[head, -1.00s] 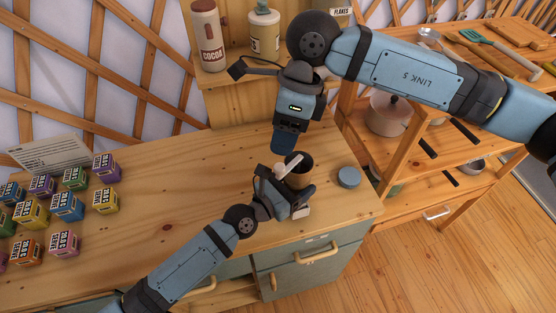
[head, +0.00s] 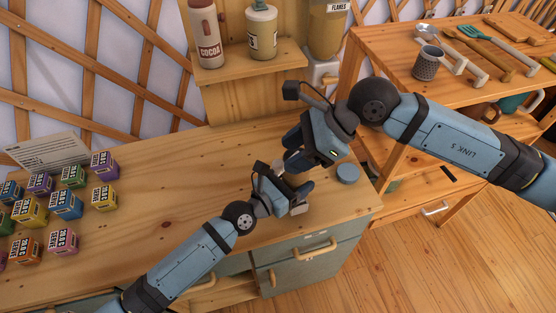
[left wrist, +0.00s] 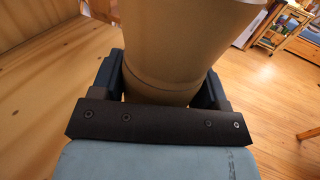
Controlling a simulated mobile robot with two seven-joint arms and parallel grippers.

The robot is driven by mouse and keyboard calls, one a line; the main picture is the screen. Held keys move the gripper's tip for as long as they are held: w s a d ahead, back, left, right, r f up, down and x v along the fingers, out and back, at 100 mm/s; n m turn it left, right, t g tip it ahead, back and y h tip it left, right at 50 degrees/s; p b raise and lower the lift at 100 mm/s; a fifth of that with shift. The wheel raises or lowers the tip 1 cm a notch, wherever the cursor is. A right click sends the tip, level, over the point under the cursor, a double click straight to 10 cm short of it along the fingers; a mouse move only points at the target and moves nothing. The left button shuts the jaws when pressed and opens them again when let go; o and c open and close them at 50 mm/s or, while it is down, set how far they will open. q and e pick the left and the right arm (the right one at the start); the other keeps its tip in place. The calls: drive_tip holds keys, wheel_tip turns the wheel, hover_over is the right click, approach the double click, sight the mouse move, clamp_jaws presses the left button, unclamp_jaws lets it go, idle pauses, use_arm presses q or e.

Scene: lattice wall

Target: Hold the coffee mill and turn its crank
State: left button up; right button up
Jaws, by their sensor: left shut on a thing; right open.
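The coffee mill shows in the left wrist view as a smooth tan-brown cylinder (left wrist: 178,50), wider above a seam. My left gripper (left wrist: 165,88) is shut around its lower part. In the head view my left gripper (head: 285,193) is low over the counter's right end, and the arms hide most of the mill. My right gripper (head: 298,155) is just above and behind it, angled down to the left, open. The crank is mostly hidden in the head view. I cannot tell whether the right fingers touch it.
A round blue lid-like piece (head: 347,173) lies on the wooden counter (head: 165,195), right of the grippers. Several labelled cubes (head: 66,204) stand at the left. A shelf (head: 250,66) behind holds a cocoa bottle (head: 206,35). A perforated metal cup (head: 426,63) is on the right shelf unit.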

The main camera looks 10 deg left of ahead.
sight(279, 162)
drive_tip(key=shift+x, duration=2.25)
drive_tip(key=shift+c, duration=0.2)
clamp_jaws()
